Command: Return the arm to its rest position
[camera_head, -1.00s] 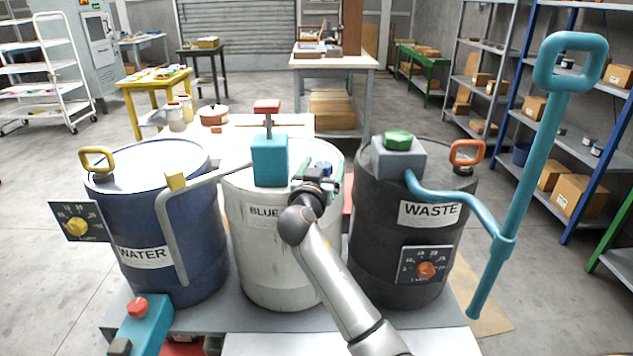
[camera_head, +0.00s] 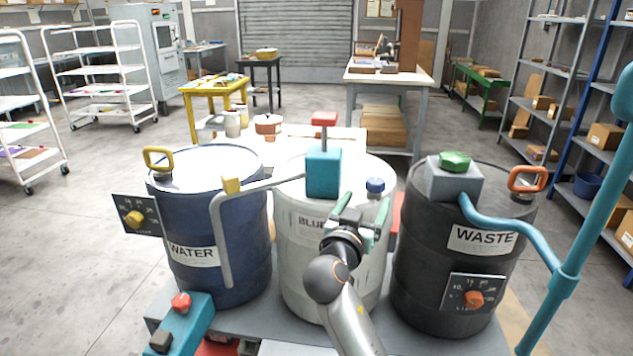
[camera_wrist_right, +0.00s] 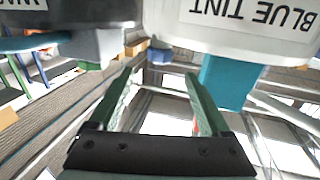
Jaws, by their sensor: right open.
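My right gripper (camera_head: 364,208) is open and empty. It is in front of the white BLUE TINT drum (camera_head: 300,270), just below and nearer than the blue knob (camera_head: 375,186) on the drum's lid. In the right wrist view, the two green fingers (camera_wrist_right: 160,76) stand apart with nothing between them. The picture there is upside down, and the drum's label (camera_wrist_right: 270,14) shows at the top right. My left gripper is not in view.
A blue WATER drum (camera_head: 215,275) stands left and a black WASTE drum (camera_head: 430,270) right. A teal pump block (camera_head: 323,172) with a red handle sits on the middle drum. A grey pipe (camera_head: 222,240) hangs at left. A teal lever (camera_head: 590,230) rises at right.

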